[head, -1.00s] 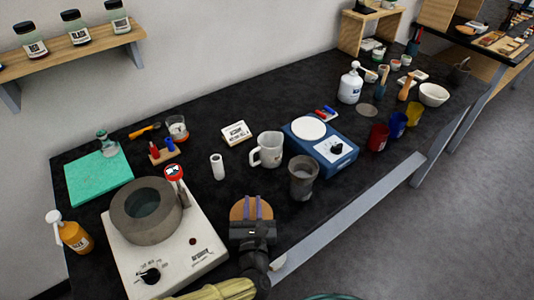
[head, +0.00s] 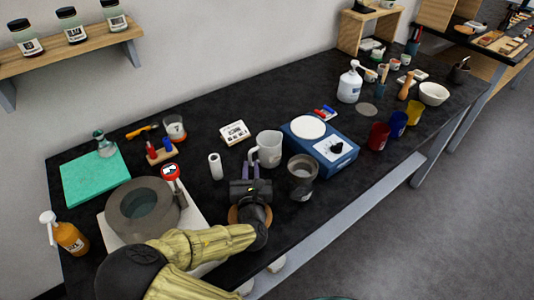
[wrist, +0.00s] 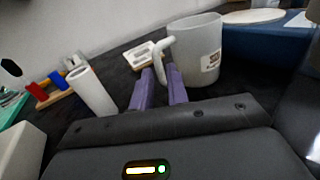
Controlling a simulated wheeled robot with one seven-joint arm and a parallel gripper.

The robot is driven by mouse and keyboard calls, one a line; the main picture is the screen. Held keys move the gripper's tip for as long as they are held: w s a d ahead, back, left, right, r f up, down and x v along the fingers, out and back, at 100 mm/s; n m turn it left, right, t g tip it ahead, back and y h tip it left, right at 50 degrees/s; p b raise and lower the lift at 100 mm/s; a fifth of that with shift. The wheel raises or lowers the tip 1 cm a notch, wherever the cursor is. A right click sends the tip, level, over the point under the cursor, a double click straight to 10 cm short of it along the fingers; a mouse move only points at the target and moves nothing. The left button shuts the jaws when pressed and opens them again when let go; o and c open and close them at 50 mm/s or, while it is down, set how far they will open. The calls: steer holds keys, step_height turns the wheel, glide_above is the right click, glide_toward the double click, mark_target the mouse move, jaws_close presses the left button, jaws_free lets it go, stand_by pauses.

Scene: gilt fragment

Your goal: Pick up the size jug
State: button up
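The size jug, a pale grey jug (head: 269,149) with a small label, stands upright on the dark bench, left of the blue hotplate or scale. It also shows in the wrist view (wrist: 201,48), its handle pointing left toward my fingers. My gripper (head: 250,168) is just in front of the jug's handle side. In the wrist view its two purple fingers (wrist: 159,82) are apart with a gap between them. The handle lies at the fingertips, nearest the right finger; whether it is between them or touching I cannot tell.
A dark grey cup (head: 302,176) stands close right of my gripper, and a blue device (head: 322,148) behind it. A white cylinder (head: 215,166) stands to the left. A heater with a grey pot (head: 143,208) is at front left. A white labelled box (head: 235,132) lies behind.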

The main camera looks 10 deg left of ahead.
mark_target(250, 158)
steer(key=shift+s, duration=0.15)
steer(key=b+x, duration=0.1)
steer(key=x, duration=0.4)
steer(key=shift+a+r, duration=0.1)
steer(key=shift+r, duration=0.05)
stand_by(0.4)
jaws_close()
